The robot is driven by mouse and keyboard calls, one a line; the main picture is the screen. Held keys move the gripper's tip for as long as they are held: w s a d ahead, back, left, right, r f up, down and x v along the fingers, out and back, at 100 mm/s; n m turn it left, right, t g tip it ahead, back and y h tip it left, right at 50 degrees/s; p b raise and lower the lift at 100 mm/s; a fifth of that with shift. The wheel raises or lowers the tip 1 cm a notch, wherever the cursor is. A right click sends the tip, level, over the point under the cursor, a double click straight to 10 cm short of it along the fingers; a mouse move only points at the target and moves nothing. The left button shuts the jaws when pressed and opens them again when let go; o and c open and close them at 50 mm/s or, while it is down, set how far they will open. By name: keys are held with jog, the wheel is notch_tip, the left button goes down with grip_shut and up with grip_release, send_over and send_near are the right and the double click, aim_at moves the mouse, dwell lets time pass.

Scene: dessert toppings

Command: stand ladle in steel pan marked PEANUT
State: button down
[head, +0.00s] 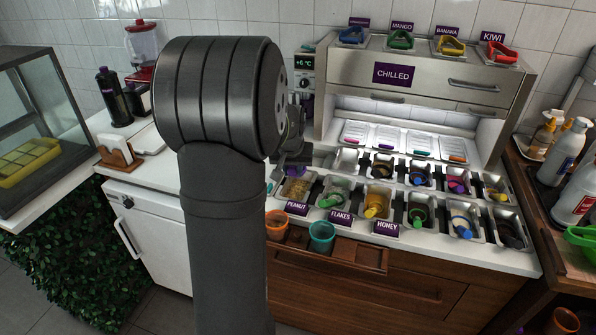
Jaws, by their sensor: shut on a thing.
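The steel pan marked PEANUT (297,188) is at the left end of the front row of pans, above its purple PEANUT label (297,208). It holds a tan topping. My gripper (293,162) is just above and behind this pan, partly hidden by my own arm. It is shut on the ladle, of which a small purple part (298,172) shows under the jaws. The ladle's lower end is hard to make out, and I cannot tell whether it touches the pan.
Pans marked FLAKES (337,192) and HONEY (377,200), with coloured ladles, stand to the right. More pans fill the counter behind. The steel chilled cabinet (400,75) rises at the back. Orange (277,224) and teal cups (322,236) sit below the front edge.

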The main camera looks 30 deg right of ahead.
jog(key=shift+w+a+f+m+g+h, duration=0.2)
jog(key=shift+w+f+m, duration=0.6)
jog(key=shift+f, duration=0.6)
jog(key=shift+w+a+f+m+g+h, duration=0.2)
jog(key=shift+w+f+m, duration=0.5)
jog(key=shift+f, duration=0.75)
jog(key=shift+w+a+f+m+g+h, duration=0.1)
jog(key=shift+w+a+f+m, duration=0.1)
jog(key=shift+w+f+m, duration=0.9)
jog(key=shift+s+f+n, duration=0.15)
jog(key=shift+f+n, duration=0.05)
jog(key=shift+f, duration=0.65)
jog(key=shift+s+f+n, duration=0.1)
jog(key=shift+f+n, duration=0.1)
jog(key=shift+f, duration=0.6)
jog(key=c, duration=0.7)
grip_release()
jog(key=shift+r, duration=4)
